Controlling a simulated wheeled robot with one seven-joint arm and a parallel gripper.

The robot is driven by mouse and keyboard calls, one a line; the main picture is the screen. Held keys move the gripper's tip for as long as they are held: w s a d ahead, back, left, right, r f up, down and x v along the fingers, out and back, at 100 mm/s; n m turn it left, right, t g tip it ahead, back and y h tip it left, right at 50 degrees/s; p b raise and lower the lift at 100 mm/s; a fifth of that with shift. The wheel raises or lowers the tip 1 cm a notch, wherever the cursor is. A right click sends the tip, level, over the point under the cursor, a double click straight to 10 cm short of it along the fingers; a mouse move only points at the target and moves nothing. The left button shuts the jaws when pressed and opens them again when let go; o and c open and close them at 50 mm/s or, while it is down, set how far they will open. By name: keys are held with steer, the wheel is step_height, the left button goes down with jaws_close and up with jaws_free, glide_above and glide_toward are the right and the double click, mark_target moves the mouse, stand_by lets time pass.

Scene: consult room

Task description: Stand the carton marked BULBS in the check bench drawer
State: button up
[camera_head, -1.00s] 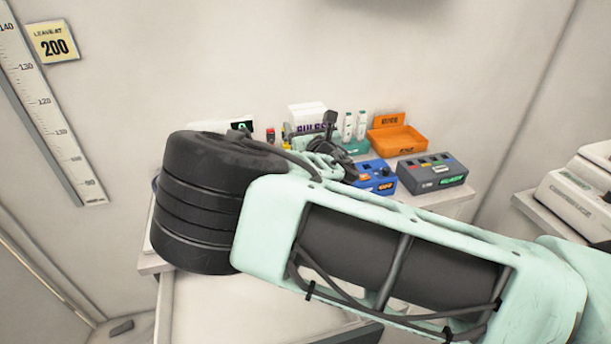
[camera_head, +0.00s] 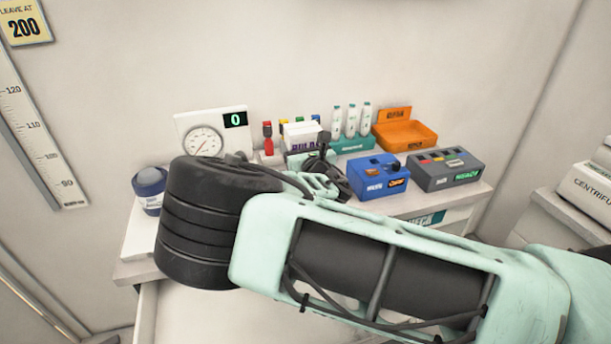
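The white carton marked BULBS (camera_head: 302,132) shows above the check bench, its purple lettering partly hidden by my gripper. My gripper (camera_head: 318,158) is at the carton's near side and appears shut on it; the fingertips are largely hidden. Whether the carton touches the bench top is hard to tell. The check bench (camera_head: 466,201) stands against the wall, with a green CHECK label (camera_head: 426,218) on its front. My arm crosses in front of the bench, and I cannot make out the drawer clearly.
White bottles (camera_head: 351,121) in a green rack, an orange tray (camera_head: 405,134), a blue box (camera_head: 378,176) and a grey box (camera_head: 446,168) occupy the bench. A centrifuge (camera_head: 588,189) is at right.

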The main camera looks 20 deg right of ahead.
steer(key=shift+f+p, duration=0.7)
steer(key=shift+f, duration=3.05)
steer(key=shift+f, duration=0.1)
steer(key=o, duration=0.6)
steer(key=shift+f, duration=0.1)
steer(key=o, duration=0.5)
steer(key=shift+c, duration=0.2)
steer(key=shift+r, duration=0.2)
